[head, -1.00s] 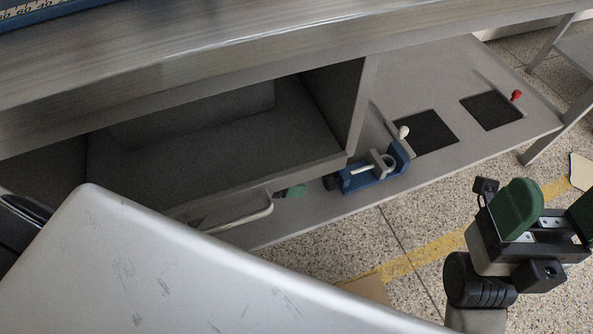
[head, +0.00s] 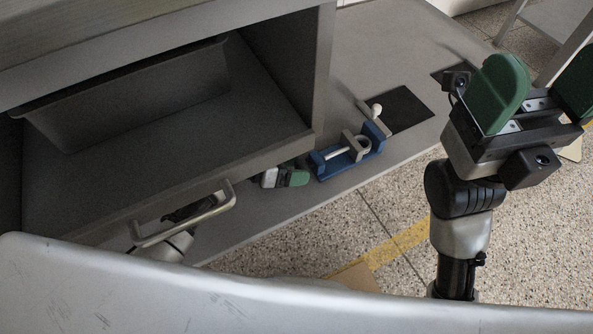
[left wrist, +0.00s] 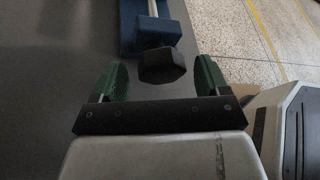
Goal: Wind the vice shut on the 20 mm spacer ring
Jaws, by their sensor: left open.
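The blue vice (head: 330,172) lies on the grey lower shelf, with a grey jaw block (head: 352,140) and a pale screw rod. A light ring shape (head: 364,143), seemingly the spacer ring, sits at the jaws; its contact with them is unclear. My left gripper (head: 300,176) is at the vice's near left end, partly hidden by the drawer front. In the left wrist view its green fingers are open, one on each side of the vice's black knob (left wrist: 161,68), with gaps to both. My right gripper (head: 535,92) is open and empty at the right, raised above the floor.
An open grey drawer (head: 170,165) with a bar handle (head: 190,220) stands over my left arm. Speckled floor is open in front of the shelf.

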